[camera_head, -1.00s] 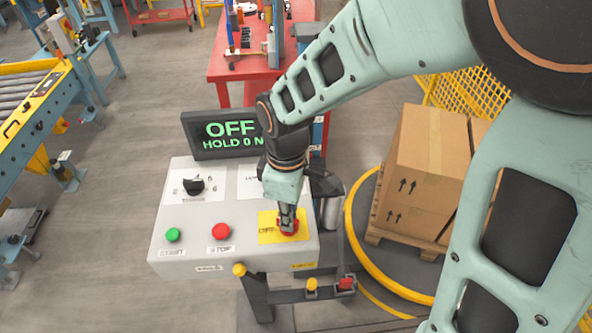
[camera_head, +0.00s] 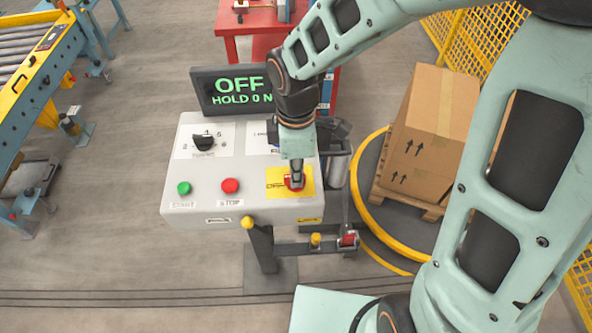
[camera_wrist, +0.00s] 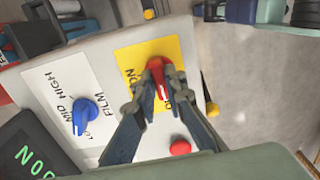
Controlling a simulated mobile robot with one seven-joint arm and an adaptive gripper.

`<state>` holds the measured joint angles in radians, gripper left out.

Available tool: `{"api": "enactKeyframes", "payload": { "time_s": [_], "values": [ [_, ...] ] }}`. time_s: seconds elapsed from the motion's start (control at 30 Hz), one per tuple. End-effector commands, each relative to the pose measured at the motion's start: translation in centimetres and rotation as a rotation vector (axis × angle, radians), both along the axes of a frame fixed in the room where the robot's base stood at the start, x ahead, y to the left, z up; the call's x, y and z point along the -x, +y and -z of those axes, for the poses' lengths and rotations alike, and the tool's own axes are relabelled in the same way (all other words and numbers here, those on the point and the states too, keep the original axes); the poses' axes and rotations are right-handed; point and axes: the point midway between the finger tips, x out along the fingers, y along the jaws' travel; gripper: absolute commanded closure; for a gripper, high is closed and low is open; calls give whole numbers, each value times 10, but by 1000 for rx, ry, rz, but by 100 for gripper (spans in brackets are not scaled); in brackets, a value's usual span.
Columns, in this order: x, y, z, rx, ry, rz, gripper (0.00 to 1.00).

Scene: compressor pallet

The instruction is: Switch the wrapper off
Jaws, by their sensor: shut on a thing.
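The wrapper's grey control box (camera_head: 205,209) stands in front of me. Its dark display (camera_head: 205,95) shows green text reading OFF and HOLD 0 N. At the box's right end is a red switch (camera_head: 300,184) on a yellow plate (camera_head: 276,181). My gripper (camera_head: 295,180) points down and is shut on the red switch. The wrist view shows the red switch (camera_wrist: 157,67) between my two fingers (camera_wrist: 161,88), with the yellow plate around it. My fingers partly hide the switch and the lettering beside it.
A green button (camera_head: 184,188), a red stop button (camera_head: 230,186) and a black selector knob (camera_head: 204,142) sit on the box. A blue film knob (camera_wrist: 85,112) shows in the wrist view. Cartons (camera_head: 432,125) on a pallet stand right, within a yellow ring (camera_head: 372,222). Open floor lies left.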

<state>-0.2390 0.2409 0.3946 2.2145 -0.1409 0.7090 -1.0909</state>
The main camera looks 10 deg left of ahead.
Motion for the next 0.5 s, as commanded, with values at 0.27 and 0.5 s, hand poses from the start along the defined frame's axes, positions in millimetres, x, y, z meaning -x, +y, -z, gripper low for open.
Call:
{"api": "enactKeyframes", "payload": {
  "time_s": [0.27, 0.5],
  "values": [
    [0, 0, 0, 0, -1, -2, 75],
    [0, 0, 0, 0, 0, -1, 72]
  ]
}}
